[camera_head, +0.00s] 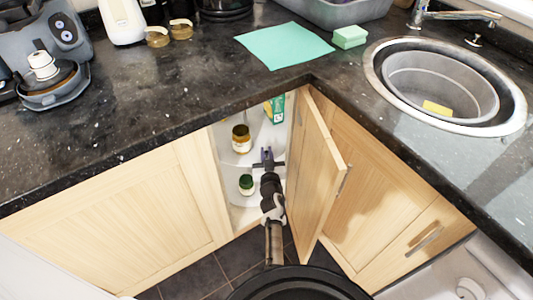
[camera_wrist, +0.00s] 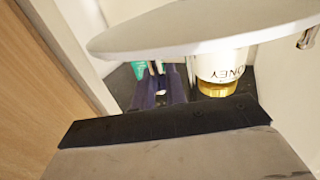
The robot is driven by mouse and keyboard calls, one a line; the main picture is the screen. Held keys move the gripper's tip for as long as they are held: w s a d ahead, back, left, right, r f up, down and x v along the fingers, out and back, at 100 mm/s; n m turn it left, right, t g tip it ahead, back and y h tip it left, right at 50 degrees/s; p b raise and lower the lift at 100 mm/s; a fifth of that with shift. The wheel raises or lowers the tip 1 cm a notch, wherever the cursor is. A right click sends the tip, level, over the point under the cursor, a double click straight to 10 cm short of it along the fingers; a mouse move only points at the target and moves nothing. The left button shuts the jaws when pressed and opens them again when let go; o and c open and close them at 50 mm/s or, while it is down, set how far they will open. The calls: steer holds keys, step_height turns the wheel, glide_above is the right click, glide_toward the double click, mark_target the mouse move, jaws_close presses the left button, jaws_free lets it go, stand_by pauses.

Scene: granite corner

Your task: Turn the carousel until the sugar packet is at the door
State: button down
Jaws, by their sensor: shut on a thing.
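The carousel (camera_head: 229,157) stands in the open corner cabinet, with white round shelves; a shelf (camera_wrist: 200,27) crosses the top of the wrist view. My gripper (camera_head: 267,155) reaches to the carousel's front and is shut on a small part there, mostly hidden by the fingers (camera_wrist: 158,85).
The cabinet door (camera_head: 318,170) stands open close to the right of my arm. A jar with a dark green lid (camera_head: 246,184) is on the lower shelf. A metal peg (camera_wrist: 308,37) shows at the shelf edge. The dark granite counter (camera_head: 170,100) overhangs the opening.

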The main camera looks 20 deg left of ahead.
steer(key=shift+w+d+r+p, duration=0.3)
steer(key=shift+w+d+p, duration=0.2)
steer(key=shift+p, duration=0.2)
steer(key=shift+w+d+f+p, duration=0.25)
steer(key=shift+w+d+p, duration=0.1)
steer(key=shift+w+p, duration=0.1)
steer(key=c, duration=1.5)
jaws_free()
steer(key=shift+c, duration=0.2)
steer(key=shift+s, duration=0.1)
steer(key=p+v, duration=0.1)
steer(key=v, duration=1.2)
steer(key=shift+s+d, duration=0.2)
steer(key=shift+s, duration=0.1)
